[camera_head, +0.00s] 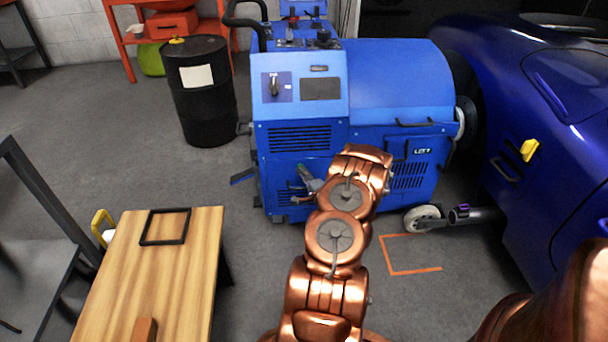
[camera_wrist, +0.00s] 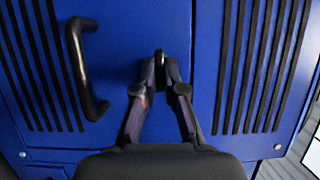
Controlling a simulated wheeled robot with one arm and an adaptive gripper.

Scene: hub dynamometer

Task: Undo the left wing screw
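In the wrist view, a small dark wing screw (camera_wrist: 159,57) stands out from a blue panel (camera_wrist: 140,25). My gripper (camera_wrist: 160,70) points straight at it, with one fingertip close on each side. The fingers are drawn in to about the screw's width and appear to touch it. In the head view my copper arm reaches to the lower front of the blue dynamometer (camera_head: 300,158), where my gripper (camera_head: 308,181) is small and partly hidden by the arm. The screw cannot be made out there.
A black curved handle (camera_wrist: 87,68) stands out from the panel left of my fingers, with dark vent slots on both sides. In the head view a wooden table (camera_head: 130,270) with a black frame (camera_head: 165,227) stands left, a black barrel (camera_head: 203,105) behind, and a blue car (camera_head: 540,110) right.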

